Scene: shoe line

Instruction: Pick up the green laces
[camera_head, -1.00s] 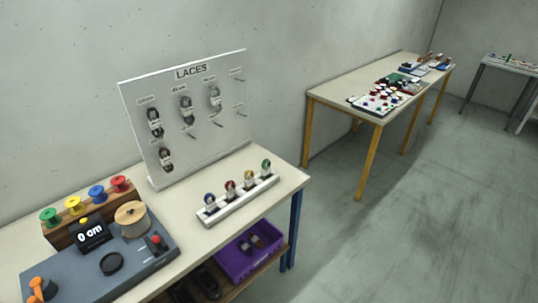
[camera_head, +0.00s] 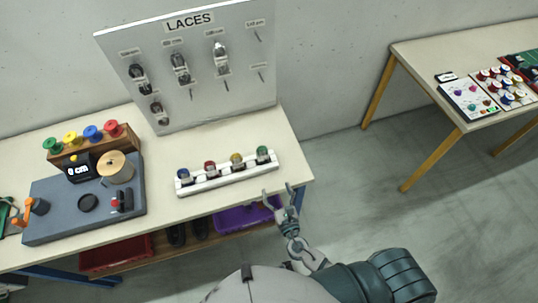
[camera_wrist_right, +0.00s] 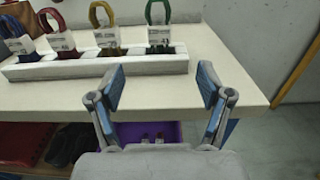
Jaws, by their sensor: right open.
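The green laces (camera_head: 263,154) stand at the right end of a white holder (camera_head: 230,178) on the table. In the right wrist view the green laces (camera_wrist_right: 158,14) form an upright loop with a white label, beyond the fingers and above the gap between them. My right gripper (camera_head: 279,191) is open and empty at the table's front edge, just in front of the holder's right end. In the right wrist view its two fingers (camera_wrist_right: 162,88) are spread apart, not touching the laces. My left gripper is not in view.
Yellow laces (camera_head: 237,160), red laces (camera_head: 210,168) and blue laces (camera_head: 184,175) stand in the same holder. A LACES board (camera_head: 200,100) rises behind. A spool and measuring station (camera_head: 60,206) sits left. A purple bin (camera_head: 232,218) is below the tabletop.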

